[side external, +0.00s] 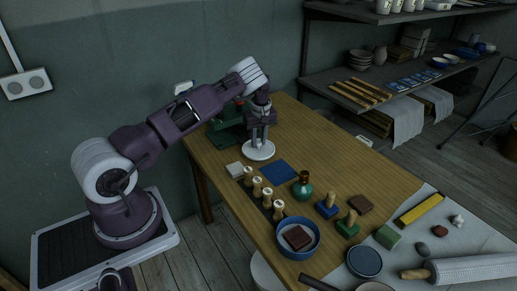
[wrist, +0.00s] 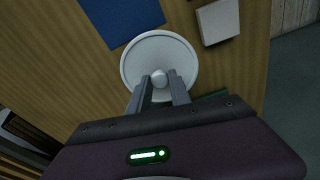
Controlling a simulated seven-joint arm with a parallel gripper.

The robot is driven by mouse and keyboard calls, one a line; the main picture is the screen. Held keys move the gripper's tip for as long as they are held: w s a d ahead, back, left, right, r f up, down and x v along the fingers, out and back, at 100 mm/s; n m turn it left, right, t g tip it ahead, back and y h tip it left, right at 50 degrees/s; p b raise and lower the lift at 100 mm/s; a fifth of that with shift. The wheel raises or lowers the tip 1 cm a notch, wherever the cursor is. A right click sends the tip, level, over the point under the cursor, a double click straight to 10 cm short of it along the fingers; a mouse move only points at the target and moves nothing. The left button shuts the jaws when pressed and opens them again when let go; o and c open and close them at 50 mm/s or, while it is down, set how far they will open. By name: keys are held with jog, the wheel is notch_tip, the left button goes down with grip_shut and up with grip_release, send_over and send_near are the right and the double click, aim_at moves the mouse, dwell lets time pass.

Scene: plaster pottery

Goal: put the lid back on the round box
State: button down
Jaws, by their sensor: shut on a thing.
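My gripper (side external: 260,138) points down at the far left part of the table. It is shut on the knob of a white round lid (side external: 258,153). In the wrist view the knob (wrist: 159,77) sits between the fingertips, with the flat white disc around it. I cannot tell whether the lid touches the table or is slightly raised. An open round blue box (side external: 281,247) stands near the table's front edge, with a brown square block inside. A dark blue round piece (side external: 365,262) lies to its right; its kind is unclear.
A blue square sheet (side external: 281,172) and a white block (side external: 235,169) lie close to the lid. Several stamps (side external: 257,188), a green bottle (side external: 302,187) and handled blocks (side external: 327,209) stand between the lid and the box. A green device (side external: 222,132) stands behind my gripper.

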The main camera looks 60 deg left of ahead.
notch_tip(320, 180, up, 13)
jog(key=d, duration=0.1)
jog(key=d+m, duration=0.3)
jog(key=d, duration=1.8)
jog(key=s+d+m, duration=0.3)
jog(key=s+d, duration=0.9)
jog(key=d, duration=0.4)
jog(key=shift+t, duration=0.4)
jog(key=shift+w+f, duration=0.2)
jog(key=shift+f, duration=5.5)
jog(key=shift+f, duration=0.15)
